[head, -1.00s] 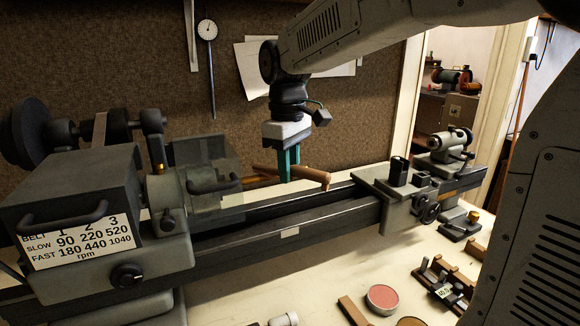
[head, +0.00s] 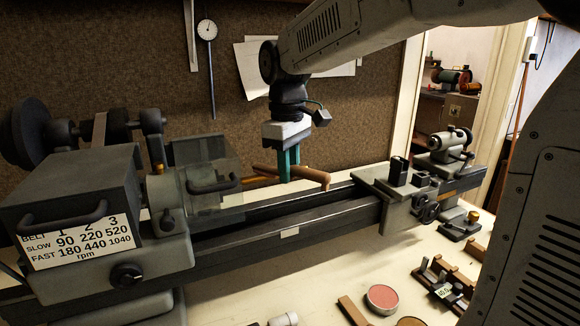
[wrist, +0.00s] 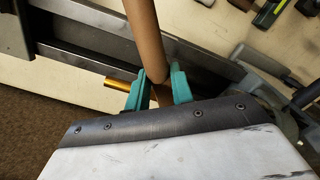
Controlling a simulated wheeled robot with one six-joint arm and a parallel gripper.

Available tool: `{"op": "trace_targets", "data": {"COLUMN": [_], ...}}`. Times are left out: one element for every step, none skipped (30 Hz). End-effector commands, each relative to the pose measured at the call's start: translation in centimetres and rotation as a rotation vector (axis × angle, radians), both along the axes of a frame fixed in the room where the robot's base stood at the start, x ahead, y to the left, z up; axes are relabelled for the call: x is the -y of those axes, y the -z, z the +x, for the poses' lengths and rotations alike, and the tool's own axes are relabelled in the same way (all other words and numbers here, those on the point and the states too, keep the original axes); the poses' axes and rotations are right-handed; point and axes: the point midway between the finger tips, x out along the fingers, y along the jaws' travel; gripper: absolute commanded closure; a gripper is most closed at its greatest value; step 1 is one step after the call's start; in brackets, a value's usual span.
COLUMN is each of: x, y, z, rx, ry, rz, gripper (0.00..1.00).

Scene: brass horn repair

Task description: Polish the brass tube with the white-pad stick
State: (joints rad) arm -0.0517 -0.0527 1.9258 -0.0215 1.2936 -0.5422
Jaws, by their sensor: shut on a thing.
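The brass tube (head: 258,180) sticks out to the right from the lathe's headstock, behind a clear guard. A short golden piece of it shows in the wrist view (wrist: 118,84), beside the left finger. My gripper (head: 289,178) is over the lathe bed, at the tube's right end. It is shut on a brown wooden stick (head: 312,175), which runs across the jaws. In the wrist view the stick (wrist: 143,38) reaches away from between the teal fingers (wrist: 160,90). No white pad is visible on it; its other end is hidden. I cannot tell whether stick and tube touch.
The lathe headstock (head: 75,190) stands left and its tailstock (head: 448,145) right, with a carriage (head: 395,185) on the bed (head: 310,215). On the bench in front are a round tin with a reddish top (head: 382,298), a wooden rack (head: 450,285) and a white-ended item (head: 285,320).

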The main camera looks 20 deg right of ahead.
Motion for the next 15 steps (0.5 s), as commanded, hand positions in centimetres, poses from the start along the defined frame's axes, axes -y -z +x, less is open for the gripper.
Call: {"op": "trace_targets", "data": {"x": [0.0,0.0,0.0,0.0,0.0,0.0,0.0,0.0,0.0,0.0,0.0,0.0,0.0,0.0,0.0], "y": [0.0,-0.1,-0.2,-0.4,-0.6,-0.8,-0.9,-1.1,-1.3,-1.4,-1.6,-1.8,-1.9,-2.1,-2.3], "z": [-0.2,-0.3,-0.5,-0.7,-0.9,-1.2,-1.4,-1.5,-1.8,-2.0,-2.2,-2.4,-2.6,-2.8,-3.1], "rx": [-0.003,-0.003,-0.003,-0.003,-0.003,-0.001,-0.001,-0.001,-0.001,-0.001,-0.001,-0.001,-0.001,-0.001,-0.001], "ry": [-0.001,-0.001,-0.001,-0.001,-0.001,-0.001,-0.001,-0.001,-0.001,-0.001,-0.001,0.000,0.000,0.000,0.000], "rz": [0.001,0.001,0.001,0.001,0.001,0.000,0.001,0.000,0.000,0.000,0.000,0.001,0.001,0.001,0.001], "gripper": [0.95,0.95,0.95,0.95,0.95,0.95,0.95,0.95,0.95,0.95,0.95,0.95,0.95,0.95,0.95]}}
